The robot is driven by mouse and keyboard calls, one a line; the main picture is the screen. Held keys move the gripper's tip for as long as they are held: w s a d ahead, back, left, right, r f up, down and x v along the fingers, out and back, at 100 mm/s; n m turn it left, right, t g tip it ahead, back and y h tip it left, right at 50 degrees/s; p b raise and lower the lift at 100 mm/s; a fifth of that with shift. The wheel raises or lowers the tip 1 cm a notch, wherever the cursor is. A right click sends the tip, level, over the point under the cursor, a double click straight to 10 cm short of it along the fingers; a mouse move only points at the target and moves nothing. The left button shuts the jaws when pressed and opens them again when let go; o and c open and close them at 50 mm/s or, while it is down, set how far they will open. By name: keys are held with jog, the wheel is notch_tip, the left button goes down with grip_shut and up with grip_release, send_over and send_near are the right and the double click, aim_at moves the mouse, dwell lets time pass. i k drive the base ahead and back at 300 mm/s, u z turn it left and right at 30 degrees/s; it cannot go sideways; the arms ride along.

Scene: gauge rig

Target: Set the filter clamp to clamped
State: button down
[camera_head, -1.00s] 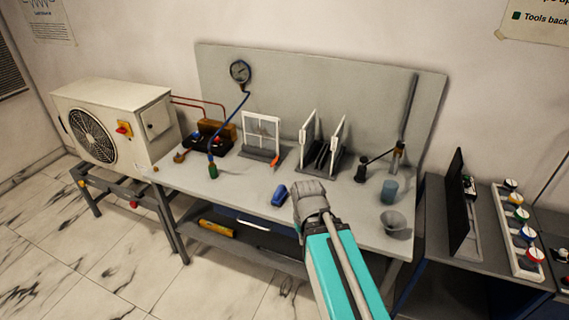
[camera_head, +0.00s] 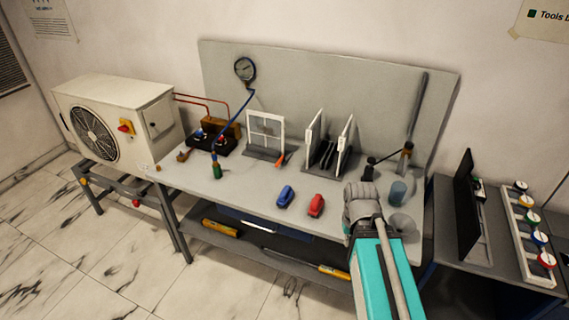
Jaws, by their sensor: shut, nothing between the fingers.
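A white upright frame (camera_head: 265,130) stands on a grey base at the back middle of the bench. A small orange lever (camera_head: 280,160) sits at the right end of that base and leans up to the right. It looks like the filter clamp, but its exact setting is too small to tell. My gripper (camera_head: 360,188) is over the front right of the bench, to the right of the lever and well apart from it. I see it from behind, shut and empty, with its fingertips mostly hidden.
A blue object (camera_head: 285,196) and a red one (camera_head: 316,205) lie near the bench's front edge. A slotted rack with white panels (camera_head: 328,148) stands right of the frame. A blue-grey cup (camera_head: 397,192) and a gauge hose (camera_head: 233,122) are also there.

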aim_at(282, 158)
jog(key=z, duration=0.1)
jog(key=i, duration=1)
jog(key=u, duration=0.05)
